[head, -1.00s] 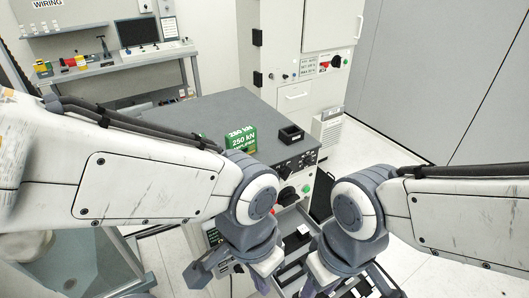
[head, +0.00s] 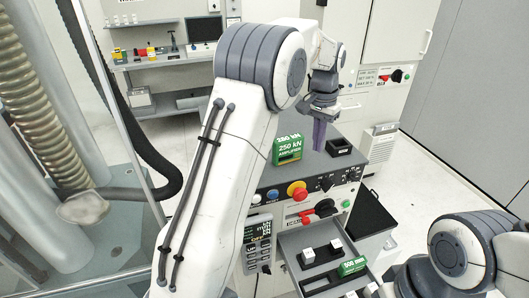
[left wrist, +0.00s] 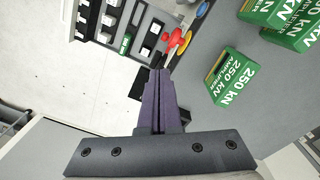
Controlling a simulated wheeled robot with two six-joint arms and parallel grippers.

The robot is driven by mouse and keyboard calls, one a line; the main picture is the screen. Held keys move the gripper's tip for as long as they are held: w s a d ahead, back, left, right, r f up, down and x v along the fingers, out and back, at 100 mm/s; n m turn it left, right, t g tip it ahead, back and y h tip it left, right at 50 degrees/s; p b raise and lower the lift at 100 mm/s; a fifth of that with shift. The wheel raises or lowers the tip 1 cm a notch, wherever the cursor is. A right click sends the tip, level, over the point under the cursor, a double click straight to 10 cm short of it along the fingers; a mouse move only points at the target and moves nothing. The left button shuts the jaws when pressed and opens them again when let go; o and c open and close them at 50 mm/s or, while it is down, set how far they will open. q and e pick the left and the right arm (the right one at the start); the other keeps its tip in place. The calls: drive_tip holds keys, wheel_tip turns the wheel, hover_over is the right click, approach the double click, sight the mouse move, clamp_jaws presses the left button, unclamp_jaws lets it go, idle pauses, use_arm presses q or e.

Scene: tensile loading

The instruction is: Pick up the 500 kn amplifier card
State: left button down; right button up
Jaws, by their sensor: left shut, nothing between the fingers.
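My left gripper (head: 319,146) is shut and empty, its purple fingers pointing down above the grey cabinet top. The fingers also show in the left wrist view (left wrist: 159,100). A green block marked 250 kN amplifier (head: 287,150) stands on the cabinet top, left of the fingers. In the left wrist view several green 250 kN blocks (left wrist: 230,76) stand apart from the fingers. A small green piece (head: 352,266) lies in the open drawer; its label starts with 500, but the rest is hard to read. I see no clear 500 kN amplifier label. My right gripper is out of view.
The open drawer (head: 309,257) holds white pieces in dark slots. A black tray (head: 338,147) sits on the cabinet top. Red and yellow knobs (head: 297,191) line the cabinet front. A tall cabinet stands behind; a glass-walled machine is at the left.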

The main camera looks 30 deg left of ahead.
use_arm(q)
drive_tip(key=w+a+f+n, duration=0.1)
drive_tip(key=w+a+f, duration=0.15)
drive_tip(key=a, duration=0.75)
drive_tip(key=w+a+f+n, duration=0.1)
drive_tip(key=w+a+n, duration=0.15)
drive_tip(key=a, duration=0.75)
drive_tip(key=shift+m, duration=0.45)
wheel_tip(320, 180, down, 9)
drive_tip(key=p, duration=0.3)
drive_tip(key=shift+w+d+p, duration=0.15)
drive_tip(key=shift+p, duration=0.15)
drive_tip(key=shift+s+f, duration=0.2)
drive_tip(key=shift+f, duration=0.2)
drive_tip(key=shift+s+p, duration=0.65)
drive_tip(key=shift+s, duration=0.25)
drive_tip(key=shift+s+d+f+p, duration=0.1)
drive_tip(key=shift+s+p, duration=0.35)
drive_tip(key=shift+s, duration=0.45)
